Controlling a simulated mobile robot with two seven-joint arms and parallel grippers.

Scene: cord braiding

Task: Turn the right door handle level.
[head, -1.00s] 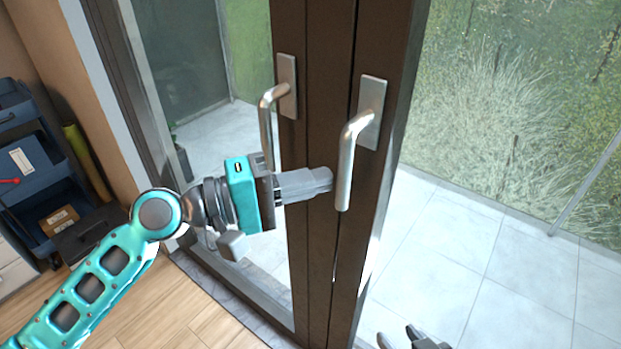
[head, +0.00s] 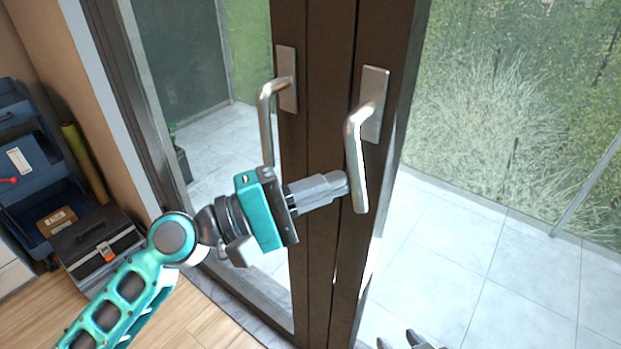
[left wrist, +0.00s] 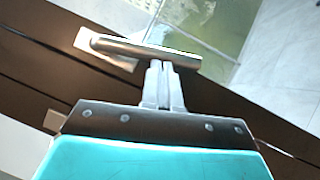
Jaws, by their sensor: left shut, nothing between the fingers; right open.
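The right door handle (head: 357,165) is a silver lever on a plate on the dark door frame. It hangs down, its lower end swung slightly to the right. My left gripper (head: 343,183) is shut and empty. Its fingertips are against or very close to the left side of the lever's lower half. In the left wrist view the handle (left wrist: 150,50) crosses just in front of the shut fingertips (left wrist: 164,66); contact cannot be told for sure. My right gripper (head: 408,342) is open at the bottom edge, mostly out of frame, well below the handle.
The left door handle (head: 266,125) hangs straight down close above my left wrist. Dark door stiles (head: 318,240) stand behind the gripper. A blue tool cart (head: 30,165) and a black toolbox (head: 100,250) are at the left. Free space lies right of the handle before the glass.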

